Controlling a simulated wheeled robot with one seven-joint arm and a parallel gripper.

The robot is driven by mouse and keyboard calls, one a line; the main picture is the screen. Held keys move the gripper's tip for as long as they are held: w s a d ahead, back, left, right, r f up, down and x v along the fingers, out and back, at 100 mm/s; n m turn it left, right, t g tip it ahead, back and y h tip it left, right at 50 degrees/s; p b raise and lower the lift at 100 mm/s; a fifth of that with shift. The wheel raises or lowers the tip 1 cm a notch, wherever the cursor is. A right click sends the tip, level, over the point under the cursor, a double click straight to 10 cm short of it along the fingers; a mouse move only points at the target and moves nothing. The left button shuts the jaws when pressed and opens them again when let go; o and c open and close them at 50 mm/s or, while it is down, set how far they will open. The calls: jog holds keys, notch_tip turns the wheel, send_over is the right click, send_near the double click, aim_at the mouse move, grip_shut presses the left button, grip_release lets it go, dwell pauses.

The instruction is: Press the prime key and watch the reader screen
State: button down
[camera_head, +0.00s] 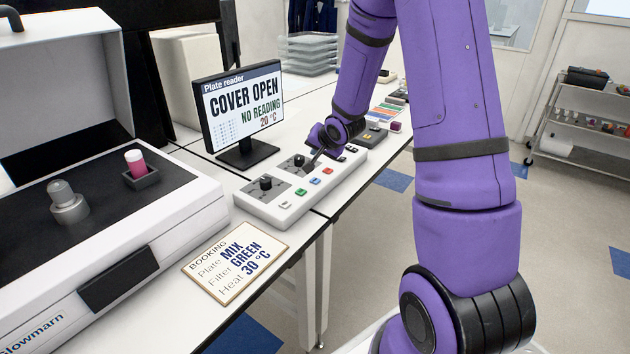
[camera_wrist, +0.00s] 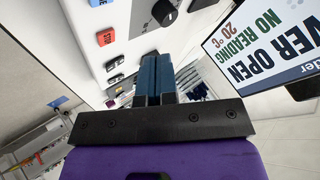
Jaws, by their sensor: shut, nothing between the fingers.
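The reader screen (camera_head: 242,105) stands behind the key panel and reads "Plate reader, COVER OPEN, NO READING, 20 °C"; part of it shows in the wrist view (camera_wrist: 262,45). The white key panel (camera_head: 285,215) has two black knobs and a row of small keys, including green, blue and red ones. In the wrist view an orange-red key (camera_wrist: 105,37) and dark keys (camera_wrist: 115,79) show on the panel. The key labels are too small or blurred to tell which is prime. My gripper (camera_wrist: 157,78) is shut and empty, over the panel's far end; contact is not clear.
The Glowmarn device (camera_head: 170,225) stands open at left, with a pink vial (camera_head: 136,163) in a black holder. A booking card (camera_head: 236,262) reads MIX, GREEN, 30 °C. Stacked trays (camera_head: 310,50) stand behind. A trolley (camera_head: 585,125) is at the far right.

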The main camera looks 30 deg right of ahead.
aim_at(317, 180)
jog(key=shift+f, duration=3.2)
jog(key=shift+f, duration=0.8)
jog(key=shift+r, duration=0.85)
jog(key=shift+r, duration=0.1)
jog(key=shift+r, duration=2.4)
